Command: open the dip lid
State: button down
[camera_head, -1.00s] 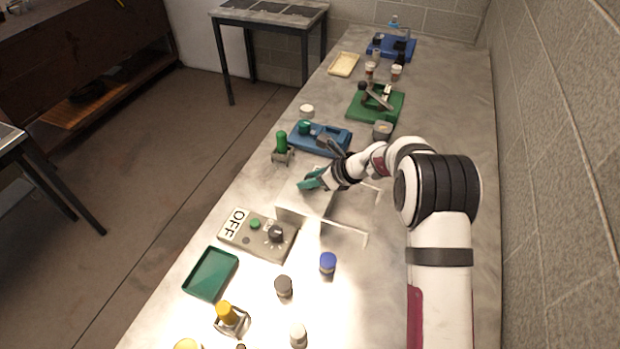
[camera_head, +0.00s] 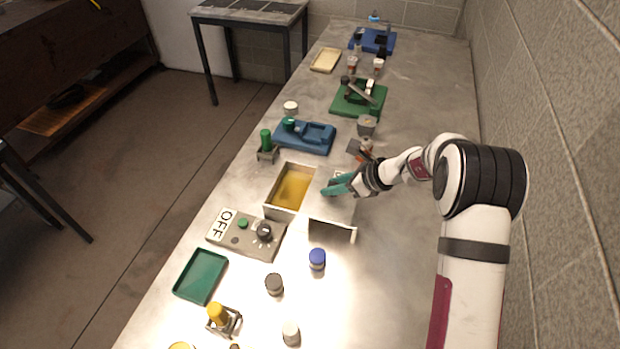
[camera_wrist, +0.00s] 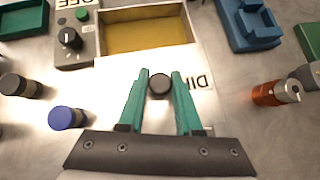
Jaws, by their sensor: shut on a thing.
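The dip box (camera_head: 268,212) is uncovered at the middle of the bench, with yellow liquid (camera_head: 293,188) inside. It also shows at the top of the wrist view (camera_wrist: 148,13). Its pale lid (camera_head: 345,211) is to the right of the box, clear of the opening. In the wrist view the lid (camera_wrist: 115,85) carries a dark round knob (camera_wrist: 160,84) and the letters DIP. My gripper (camera_head: 327,190) has its teal fingers (camera_wrist: 160,76) on either side of the knob, shut on it. I cannot tell whether the lid touches the bench.
A control box with an OFF sign (camera_head: 240,237) stands at the front left of the dip box. Blue-capped (camera_head: 317,259) and dark-capped (camera_head: 274,284) jars stand nearer. A blue fixture (camera_head: 318,139) and an orange bottle (camera_wrist: 275,93) are close by. The wall runs along the right.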

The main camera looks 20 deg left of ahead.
jog(key=shift+d, duration=0.85)
jog(key=c, duration=0.6)
grip_release()
jog(key=v, duration=1.5)
jog(key=shift+s+d+r, duration=0.1)
jog(key=shift+d+r, duration=0.1)
jog(key=shift+d, duration=0.1)
